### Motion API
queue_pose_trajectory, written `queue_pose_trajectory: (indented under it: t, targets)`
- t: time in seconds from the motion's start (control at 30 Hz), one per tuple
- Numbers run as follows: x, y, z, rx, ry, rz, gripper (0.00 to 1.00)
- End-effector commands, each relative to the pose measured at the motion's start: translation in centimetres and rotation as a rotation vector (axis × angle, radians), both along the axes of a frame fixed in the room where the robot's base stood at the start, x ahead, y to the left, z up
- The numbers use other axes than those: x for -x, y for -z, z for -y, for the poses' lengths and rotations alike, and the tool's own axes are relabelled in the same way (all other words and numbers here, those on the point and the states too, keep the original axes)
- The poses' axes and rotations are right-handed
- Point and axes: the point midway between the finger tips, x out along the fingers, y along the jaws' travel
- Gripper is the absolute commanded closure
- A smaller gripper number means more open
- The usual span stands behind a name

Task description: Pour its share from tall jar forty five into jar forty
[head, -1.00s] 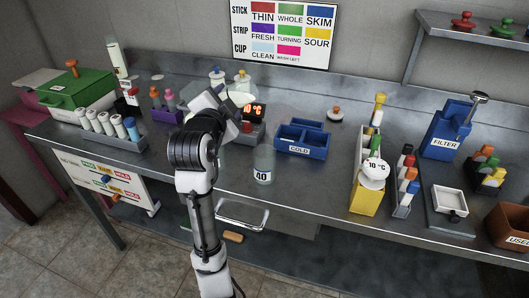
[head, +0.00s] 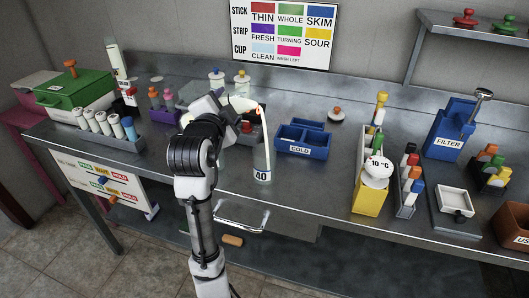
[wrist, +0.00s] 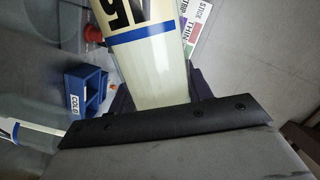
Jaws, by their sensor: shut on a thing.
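Tall jar forty five (head: 241,103) is tilted far over on its side, its mouth end to the right above jar forty. My gripper (head: 229,117) is shut on it; the wrist view shows the jar (wrist: 150,65) with a "5", a blue band and pale milky contents in the jaws. A thin pale stream (head: 264,128) falls from its mouth toward jar forty. Jar forty (head: 262,164) is clear, labelled "40", and stands upright on the bench. It also shows in the wrist view (wrist: 38,134), cut off at the left. Its fill level is hard to make out.
A blue box (head: 302,138) marked "COLD" stands just right of jar forty. A rack of white-capped vials (head: 108,127) and a green box (head: 75,90) are at the left. A yellow holder (head: 366,199) and a blue filter unit (head: 449,130) are at the right.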

Motion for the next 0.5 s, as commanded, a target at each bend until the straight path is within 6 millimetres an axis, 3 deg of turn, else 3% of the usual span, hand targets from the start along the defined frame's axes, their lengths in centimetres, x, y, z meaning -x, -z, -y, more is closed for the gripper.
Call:
queue_pose_trajectory:
  t: [0.5]
  targets:
    - [0.00,1.04,-0.10,-0.055,-0.001,0.020,0.91]
